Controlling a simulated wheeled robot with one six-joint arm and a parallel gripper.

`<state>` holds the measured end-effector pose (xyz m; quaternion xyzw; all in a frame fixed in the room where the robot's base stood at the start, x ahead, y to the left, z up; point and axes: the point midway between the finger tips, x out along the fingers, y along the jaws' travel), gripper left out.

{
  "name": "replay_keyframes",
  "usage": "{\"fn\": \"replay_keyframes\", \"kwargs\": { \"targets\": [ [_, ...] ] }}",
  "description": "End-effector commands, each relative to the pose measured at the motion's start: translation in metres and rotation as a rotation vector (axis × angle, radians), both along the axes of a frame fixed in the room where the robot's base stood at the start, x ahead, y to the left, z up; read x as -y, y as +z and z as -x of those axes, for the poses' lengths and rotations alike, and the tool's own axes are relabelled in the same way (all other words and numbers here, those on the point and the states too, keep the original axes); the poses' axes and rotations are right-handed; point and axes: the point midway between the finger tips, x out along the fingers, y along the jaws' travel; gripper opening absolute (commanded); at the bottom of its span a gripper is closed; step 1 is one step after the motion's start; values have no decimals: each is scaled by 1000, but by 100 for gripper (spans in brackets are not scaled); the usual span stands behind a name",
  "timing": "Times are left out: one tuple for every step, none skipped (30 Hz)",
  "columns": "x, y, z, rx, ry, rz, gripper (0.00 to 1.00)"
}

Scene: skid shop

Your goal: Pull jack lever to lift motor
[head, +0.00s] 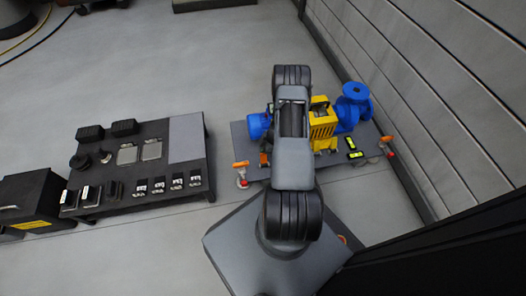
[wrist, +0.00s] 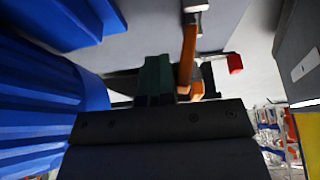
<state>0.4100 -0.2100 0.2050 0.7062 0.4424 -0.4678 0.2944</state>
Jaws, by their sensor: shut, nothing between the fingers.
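The motor is blue and ribbed; it fills the left of the wrist view (wrist: 40,100) and partly shows left of my arm in the head view (head: 257,126). An orange jack lever (wrist: 188,55) stands just right of my gripper (wrist: 155,75) in the wrist view. My gripper is shut and empty, its greenish fingers close beside the lever; I cannot tell whether they touch. A red part (wrist: 235,62) shows beyond the lever. In the head view my arm hides the gripper and part of the motor. A jack with an orange top (head: 241,165) stands at the skid's left edge.
The skid plate (head: 350,172) also carries a yellow guard (head: 322,124), a blue pump (head: 353,100) and another orange-and-red jack (head: 387,147) at the right. A low dark bench (head: 188,137) with parts stands left. A slatted wall (head: 440,100) closes the right. Open floor lies behind.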

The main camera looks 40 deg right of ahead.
Motion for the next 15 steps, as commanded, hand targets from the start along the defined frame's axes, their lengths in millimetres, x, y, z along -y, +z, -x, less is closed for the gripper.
{"fn": "replay_keyframes", "kwargs": {
  "targets": [
    [-4, -2, 5, -8, 2, -9, 0],
    [-5, -2, 6, -8, 2, -9, 0],
    [-5, -2, 7, -8, 2, -9, 0],
    [-6, -2, 9, -8, 2, -8, 0],
    [-7, -2, 10, -8, 2, -9, 0],
    [-8, -2, 12, -10, 2, -8, 0],
    [-8, -2, 13, -9, 3, -8, 0],
    [-9, -2, 14, -9, 2, -7, 0],
    [-9, -2, 14, -9, 2, -8, 0],
    [-9, -3, 14, -9, 2, -7, 0],
    [-9, -3, 14, -8, 2, -7, 0],
    [-9, -3, 14, -8, 2, -7, 0],
    [-9, -3, 14, -8, 2, -7, 0],
    [-9, -3, 14, -8, 2, -7, 0],
    [-9, -3, 14, -8, 2, -7, 0]
  ]
}}
